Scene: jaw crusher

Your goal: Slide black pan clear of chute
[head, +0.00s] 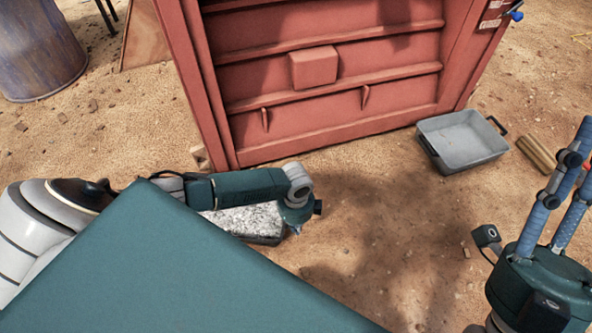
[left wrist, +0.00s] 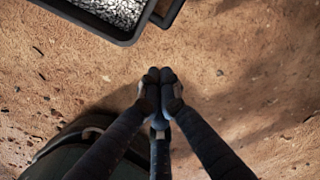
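The black pan (left wrist: 125,36), filled with pale gravel, is cut off at the top of the left wrist view, its handle (left wrist: 170,14) at the right end. In the head view the pan (head: 265,240) lies on the ground in front of the red crusher, partly hidden by my left arm and a teal panel. My left gripper (head: 297,212) points down beside the pan's handle end. In the left wrist view its fingertips (left wrist: 158,79) meet, empty, apart from the pan. My right gripper (head: 572,180) is at the right edge, fingers spread and raised, tips partly cut off.
The red crusher (head: 340,110) stands behind. An empty grey pan (head: 462,145) with dark handles lies at its right, beside a wooden piece (head: 537,153). A metal drum (head: 40,50) stands back left. Sandy ground between the pans is clear.

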